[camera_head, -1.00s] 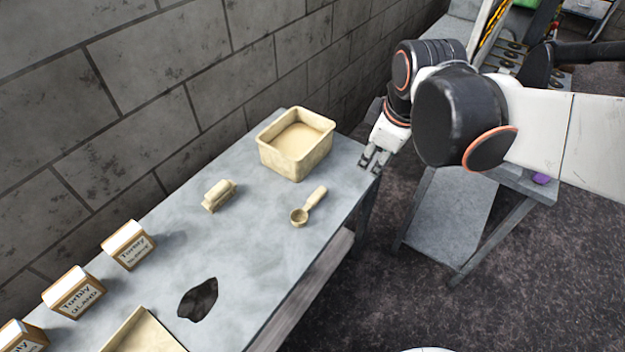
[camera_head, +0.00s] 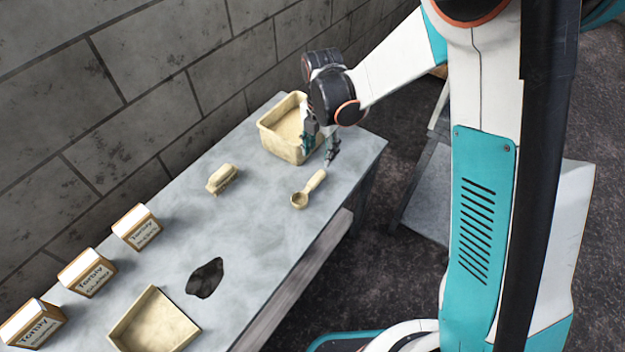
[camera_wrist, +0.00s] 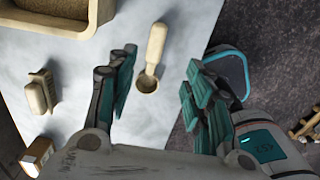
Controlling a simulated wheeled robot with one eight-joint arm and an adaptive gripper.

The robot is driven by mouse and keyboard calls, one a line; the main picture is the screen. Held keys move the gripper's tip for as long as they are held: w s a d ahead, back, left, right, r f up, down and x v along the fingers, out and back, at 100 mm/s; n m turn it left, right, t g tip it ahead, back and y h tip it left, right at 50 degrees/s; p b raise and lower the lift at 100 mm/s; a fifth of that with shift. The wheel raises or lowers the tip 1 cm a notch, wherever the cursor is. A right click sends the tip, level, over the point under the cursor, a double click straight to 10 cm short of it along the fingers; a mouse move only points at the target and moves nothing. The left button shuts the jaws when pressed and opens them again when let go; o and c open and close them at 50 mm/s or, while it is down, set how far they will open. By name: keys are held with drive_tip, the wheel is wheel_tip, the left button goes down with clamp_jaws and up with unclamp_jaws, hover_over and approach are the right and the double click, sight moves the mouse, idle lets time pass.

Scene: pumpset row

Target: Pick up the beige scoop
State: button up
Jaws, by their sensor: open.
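The beige scoop (camera_head: 308,189) lies on the grey table, its round bowl toward the front left and its handle toward the back right. In the wrist view the scoop (camera_wrist: 152,58) shows between the two fingers, nearer the left one, with the bowl low and the handle up. My gripper (camera_head: 320,148) is open and empty. It hangs above the table just behind the scoop's handle end, beside the deep beige bin. In the wrist view my gripper's (camera_wrist: 157,88) teal-padded fingers are wide apart, and neither appears to touch the scoop.
The deep beige bin (camera_head: 267,138) stands at the table's far end. A beige brush-like object (camera_head: 222,179) lies left of the scoop. A shallow beige tray (camera_head: 185,325), a dark patch (camera_head: 205,278) and several labelled boxes (camera_head: 137,228) are nearer. A brick wall runs along the left.

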drive_tip(key=b, duration=0.2)
hover_over(317, 176)
drive_tip(key=f, duration=0.7)
drive_tip(key=shift+s+d+f, duration=0.25)
drive_tip(key=shift+f, duration=0.15)
drive_tip(key=shift+w+a+f+b, duration=0.1)
drive_tip(key=shift+f+b, duration=0.7)
drive_tip(key=shift+f, duration=0.55)
drive_tip(key=shift+w+a+f+b, duration=0.1)
drive_tip(key=shift+f+b, duration=0.7)
drive_tip(key=shift+f, duration=0.55)
drive_tip(key=shift+r, duration=0.1)
clamp_jaws()
